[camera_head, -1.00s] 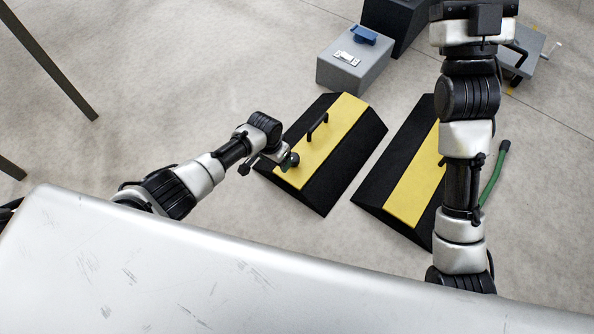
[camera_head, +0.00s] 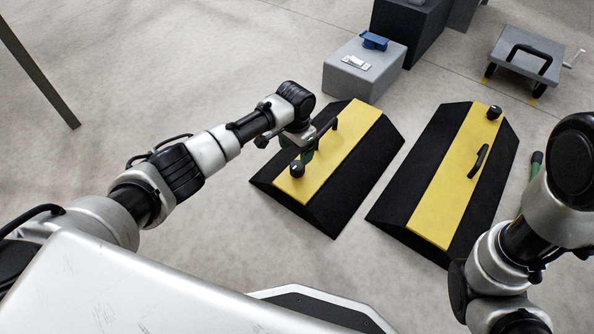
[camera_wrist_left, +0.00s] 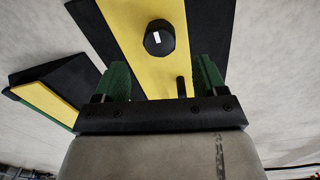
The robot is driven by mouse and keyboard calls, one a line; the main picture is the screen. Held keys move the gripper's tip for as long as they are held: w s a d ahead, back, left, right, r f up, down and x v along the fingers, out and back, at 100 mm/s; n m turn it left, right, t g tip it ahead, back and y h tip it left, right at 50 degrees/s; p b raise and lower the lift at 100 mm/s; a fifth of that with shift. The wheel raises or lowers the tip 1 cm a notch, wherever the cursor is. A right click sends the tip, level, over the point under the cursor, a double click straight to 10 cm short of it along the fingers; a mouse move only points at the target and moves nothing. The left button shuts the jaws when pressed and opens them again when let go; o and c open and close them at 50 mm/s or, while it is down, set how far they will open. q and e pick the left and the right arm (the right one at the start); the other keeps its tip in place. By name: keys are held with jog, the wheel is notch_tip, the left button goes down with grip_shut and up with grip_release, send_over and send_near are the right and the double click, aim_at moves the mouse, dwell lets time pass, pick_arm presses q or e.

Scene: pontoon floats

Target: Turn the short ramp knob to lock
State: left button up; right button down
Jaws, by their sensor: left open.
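The left ramp (camera_head: 345,150) in the head view looks the shorter of the two; it is black with a yellow band. Its black knob (camera_head: 297,169) sits near the band's front end, and a black handle (camera_head: 326,129) stands farther back. My left gripper (camera_head: 303,155) is above the band, very near the knob. In the left wrist view the knob (camera_wrist_left: 159,38) shows a small white mark and lies ahead of the gap between my open green fingers (camera_wrist_left: 163,75). No contact with the knob is visible.
A longer ramp (camera_head: 420,215) with its own knob (camera_head: 494,112) and handle (camera_head: 478,160) lies to the right. Behind are a grey box (camera_head: 365,80) with a blue item (camera_head: 374,41) and a grey trolley (camera_head: 528,62).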

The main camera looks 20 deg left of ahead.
aim_at(297, 165)
pick_arm(q)
notch_tip(297, 165, down, 8)
jog(key=b, duration=0.5)
jog(key=shift+d, duration=0.1)
jog(key=shift+r, duration=0.1)
